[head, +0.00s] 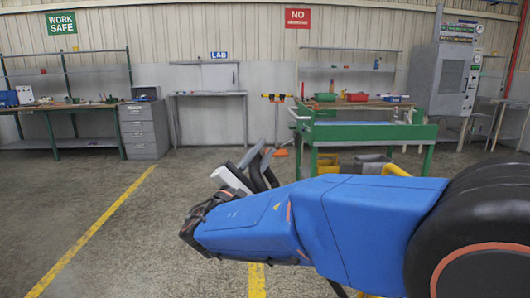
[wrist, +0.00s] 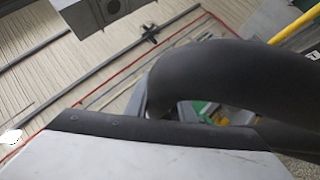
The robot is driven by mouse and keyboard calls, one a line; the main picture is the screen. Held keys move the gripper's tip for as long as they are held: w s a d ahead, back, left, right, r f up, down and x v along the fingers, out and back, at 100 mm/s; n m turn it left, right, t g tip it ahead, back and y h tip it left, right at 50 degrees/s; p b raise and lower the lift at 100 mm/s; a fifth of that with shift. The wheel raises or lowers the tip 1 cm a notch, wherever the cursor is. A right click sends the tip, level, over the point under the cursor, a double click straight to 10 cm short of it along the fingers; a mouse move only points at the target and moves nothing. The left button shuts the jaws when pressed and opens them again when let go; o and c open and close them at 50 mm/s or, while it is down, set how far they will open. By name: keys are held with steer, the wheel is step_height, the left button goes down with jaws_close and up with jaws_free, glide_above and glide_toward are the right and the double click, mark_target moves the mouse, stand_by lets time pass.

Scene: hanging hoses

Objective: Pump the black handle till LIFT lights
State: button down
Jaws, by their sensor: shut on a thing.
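My gripper (head: 255,168) is at the end of my blue arm, left of centre in the head view. It is shut on a dark piece that I take to be the black handle, though the grip itself is largely hidden. In the wrist view a thick black curved bar (wrist: 225,75) arches over the pale gripper housing (wrist: 165,155). Its far ends are cut off or hidden. No LIFT light can be made out in either view.
A green-framed bench (head: 370,132) with bins stands beyond my arm. A grey drawer cabinet (head: 144,130) and workbench are at the back left, a grey machine cabinet (head: 445,78) at the back right. A yellow-topped stand (head: 277,97) is behind my gripper. Left floor is clear.

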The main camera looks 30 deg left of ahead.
steer(key=c, duration=1.5)
jaws_free()
steer(key=shift+c, duration=0.2)
steer(key=v, duration=1.7)
steer(key=shift+s+d+f, duration=0.1)
steer(key=shift+s+f, duration=0.05)
